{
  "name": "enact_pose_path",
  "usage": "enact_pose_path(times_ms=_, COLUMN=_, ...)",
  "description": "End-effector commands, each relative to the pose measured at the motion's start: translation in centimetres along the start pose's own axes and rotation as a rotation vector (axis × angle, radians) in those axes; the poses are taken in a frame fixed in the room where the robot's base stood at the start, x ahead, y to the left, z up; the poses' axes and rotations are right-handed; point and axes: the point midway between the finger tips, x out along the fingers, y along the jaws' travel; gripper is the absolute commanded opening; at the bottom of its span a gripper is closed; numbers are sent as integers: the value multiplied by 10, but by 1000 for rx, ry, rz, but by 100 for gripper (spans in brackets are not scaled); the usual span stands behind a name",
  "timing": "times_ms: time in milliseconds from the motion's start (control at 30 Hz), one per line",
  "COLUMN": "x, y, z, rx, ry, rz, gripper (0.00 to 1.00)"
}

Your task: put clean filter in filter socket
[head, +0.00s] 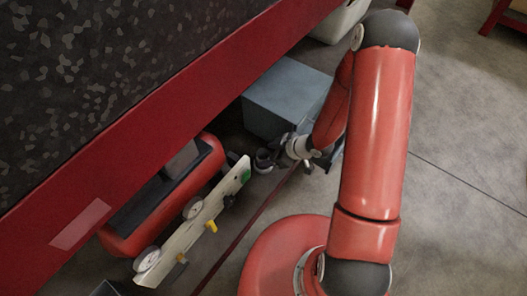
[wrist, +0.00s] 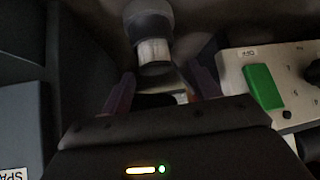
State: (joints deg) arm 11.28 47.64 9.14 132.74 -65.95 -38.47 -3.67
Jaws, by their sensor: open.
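My gripper (wrist: 160,84) is open, its two purplish fingers apart in the wrist view. A cylindrical part (wrist: 153,50) with a rounded grey end and a pale band shows beyond and between the fingertips. I cannot tell whether it is the clean filter or part of the filter socket, or whether the fingers touch it. In the head view my arm reaches in under the red beam, and its end is small and dark beside the pale panel. No other filter or socket can be made out clearly.
A pale panel (head: 192,232) with gauges, yellow knobs and a green block (wrist: 263,86) stands close right of my gripper in the wrist view. A red tank (head: 136,238) lies behind it. A blue-grey box (head: 285,95) and red beam (head: 150,125) are near. Open floor (head: 455,150) lies right.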

Motion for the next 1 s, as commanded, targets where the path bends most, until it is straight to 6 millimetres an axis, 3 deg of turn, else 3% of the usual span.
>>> enact_pose_path(times_ms=33, x=-16, y=2, z=-3, rx=2, ry=1, rz=6, gripper=61)
enact_pose_path(times_ms=200, x=-53, y=2, z=-4, rx=1, ry=3, rz=8, gripper=61)
enact_pose_path(times_ms=400, x=-77, y=3, z=-3, rx=1, ry=4, rz=8, gripper=61)
enact_pose_path(times_ms=1000, x=-82, y=3, z=-2, rx=1, ry=5, rz=8, gripper=61)
